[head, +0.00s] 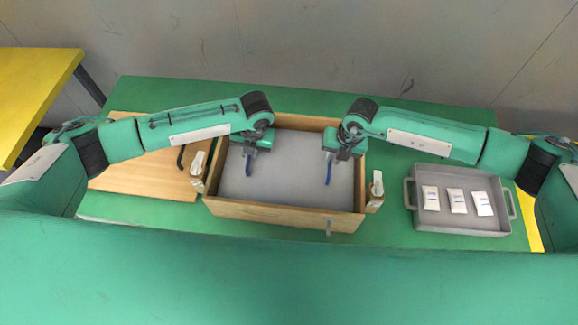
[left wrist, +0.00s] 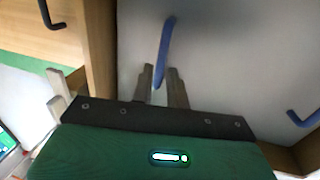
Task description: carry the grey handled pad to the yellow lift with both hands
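The grey pad (head: 290,180) lies flat inside a wooden box, and its grey surface also shows in the left wrist view (left wrist: 225,60). It has a blue handle near its left side (head: 248,166) and another near its right side (head: 328,174). My left gripper (head: 250,152) is over the left handle. In the left wrist view its fingers (left wrist: 160,72) stand apart, with the lower end of the blue handle (left wrist: 166,40) showing between them. My right gripper (head: 331,160) is at the right handle; its fingers are too small to judge. A yellow surface (head: 35,85) stands at far left.
The wooden box (head: 285,214) has raised walls around the pad. A wooden board (head: 140,180) with a black handle lies left of it. A grey tray (head: 460,222) with three white packets is at right. Pale scanner-like devices stand beside the box (head: 197,165) (head: 376,185).

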